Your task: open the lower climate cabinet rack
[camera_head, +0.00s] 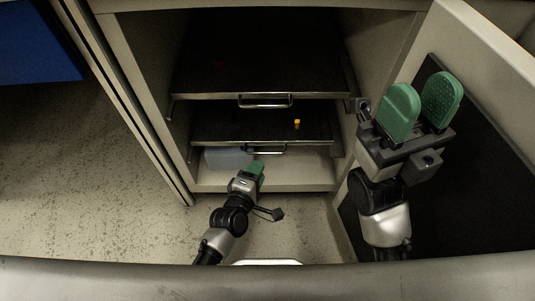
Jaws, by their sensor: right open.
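The climate cabinet stands open with two dark racks inside. The lower rack (230,127) has a metal bar handle (275,151) on its front edge. The upper rack (260,70) above it has a similar handle (265,101). My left gripper (256,166), with green fingers, is just in front of and below the left part of the lower handle. I cannot tell whether it touches the handle or how far its fingers are apart. My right gripper (421,106) is open and empty, raised at the right in front of the cabinet door.
The open cabinet door (487,45) with a dark panel stands at the right, behind my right arm. A small yellow object (297,123) sits on the lower rack. A pale translucent container (227,158) is below that rack. Speckled floor (90,180) is clear at left.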

